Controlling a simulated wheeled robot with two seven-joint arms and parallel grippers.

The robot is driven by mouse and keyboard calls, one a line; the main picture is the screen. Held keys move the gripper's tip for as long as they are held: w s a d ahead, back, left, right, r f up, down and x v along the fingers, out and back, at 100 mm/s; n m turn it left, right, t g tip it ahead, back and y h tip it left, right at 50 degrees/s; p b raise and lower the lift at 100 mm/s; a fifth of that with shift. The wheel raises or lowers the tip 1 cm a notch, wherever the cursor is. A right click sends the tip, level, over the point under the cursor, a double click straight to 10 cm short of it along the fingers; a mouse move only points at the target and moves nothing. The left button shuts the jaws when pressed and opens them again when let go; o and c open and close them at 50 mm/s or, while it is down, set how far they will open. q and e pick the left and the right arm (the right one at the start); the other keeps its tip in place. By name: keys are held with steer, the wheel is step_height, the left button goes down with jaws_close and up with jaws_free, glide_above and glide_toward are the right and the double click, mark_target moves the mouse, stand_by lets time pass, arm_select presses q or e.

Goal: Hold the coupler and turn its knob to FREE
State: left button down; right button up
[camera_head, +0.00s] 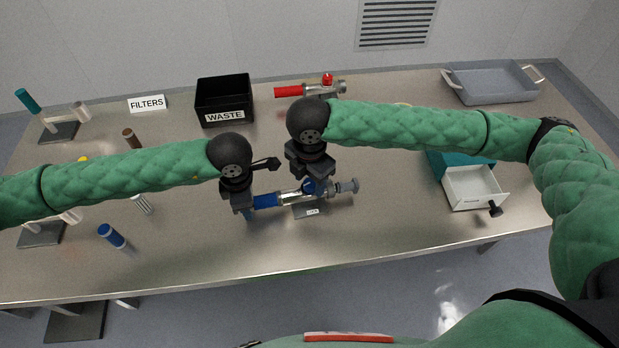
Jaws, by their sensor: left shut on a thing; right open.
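The coupler (292,198) lies on the steel table with a blue end at the left, a silver body and a grey end at the right. My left gripper (248,210) is shut on the coupler's blue end. My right gripper (311,176) is open, directly above the knob, and partly hides it. I cannot tell whether its fingers touch the knob.
A red-handled coupler (310,90) lies behind. A black WASTE bin (224,99), a FILTERS sign (148,103) and a grey tray (491,84) stand at the back. An open white drawer (474,188) is at right. A blue-capped cylinder (112,236) is at front left. The front middle is clear.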

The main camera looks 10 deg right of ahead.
steer(key=c, duration=1)
steer(key=m, duration=0.4)
steer(key=shift+m, duration=0.3)
steer(key=m, duration=0.5)
steer(key=shift+w, duration=0.1)
steer(key=m, duration=0.5)
steer(key=shift+m, duration=0.4)
steer(key=m, duration=0.4)
steer(key=shift+m, duration=0.3)
